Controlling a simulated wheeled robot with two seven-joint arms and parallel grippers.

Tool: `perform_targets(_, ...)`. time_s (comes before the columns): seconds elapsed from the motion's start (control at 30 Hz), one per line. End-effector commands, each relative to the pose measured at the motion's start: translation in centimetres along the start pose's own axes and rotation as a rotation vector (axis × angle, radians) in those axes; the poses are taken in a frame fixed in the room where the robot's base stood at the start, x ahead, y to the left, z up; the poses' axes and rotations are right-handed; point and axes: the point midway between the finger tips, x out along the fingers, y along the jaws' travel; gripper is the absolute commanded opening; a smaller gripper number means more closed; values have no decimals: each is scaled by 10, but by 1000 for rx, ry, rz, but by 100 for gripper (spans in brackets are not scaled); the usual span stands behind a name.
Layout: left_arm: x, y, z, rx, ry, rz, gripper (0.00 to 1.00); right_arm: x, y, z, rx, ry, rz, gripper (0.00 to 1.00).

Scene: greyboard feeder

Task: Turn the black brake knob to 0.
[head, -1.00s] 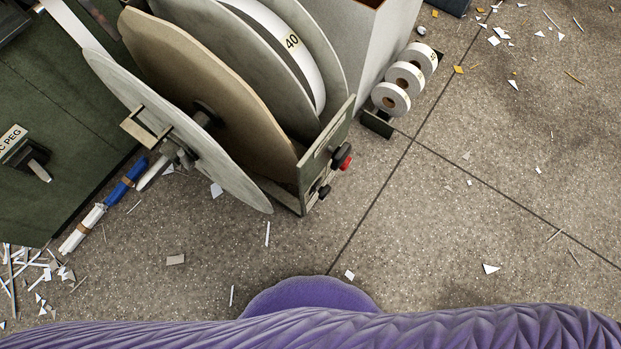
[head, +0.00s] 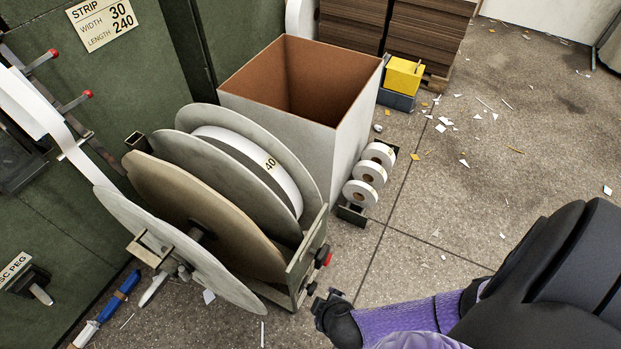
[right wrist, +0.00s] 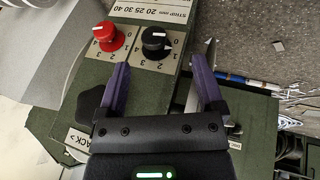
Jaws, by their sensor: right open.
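In the right wrist view the black knob (right wrist: 155,42) sits on a light dial plate with printed numbers, beside a red knob (right wrist: 107,36). A white mark shows on the black knob; I cannot tell which number it points to. My right gripper (right wrist: 160,72) is open and empty. Its purple fingers are spread, with the black knob beyond the fingertips and roughly between them, apart from both. In the head view my right gripper (head: 333,302) is close to the reel stand's end plate, where the red knob (head: 326,259) and a small black knob (head: 311,288) show. My left gripper is not in view.
The reel stand (head: 305,262) holds large discs (head: 165,195). A grey open box (head: 285,115) and small white rolls (head: 370,173) stand behind it. A blue-and-white tool (head: 110,308) lies on the floor at left. The floor at right is free apart from scraps.

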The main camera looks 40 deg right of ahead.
Motion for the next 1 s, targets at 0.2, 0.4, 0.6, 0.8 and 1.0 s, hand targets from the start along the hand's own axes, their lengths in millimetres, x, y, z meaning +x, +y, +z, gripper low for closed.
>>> perform_targets(0.2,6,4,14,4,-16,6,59,7,10,-15,-17,54,24,86)
perform_targets(0.4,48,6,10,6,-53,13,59,65,7,-13,-19,46,19,86)
perform_targets(0.6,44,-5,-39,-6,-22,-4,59,84,11,-18,-16,51,22,86)
perform_targets(0.8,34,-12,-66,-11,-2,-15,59,92,12,-20,-15,53,22,86)
perform_targets(1.0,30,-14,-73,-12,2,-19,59,93,12,-21,-14,54,22,86)
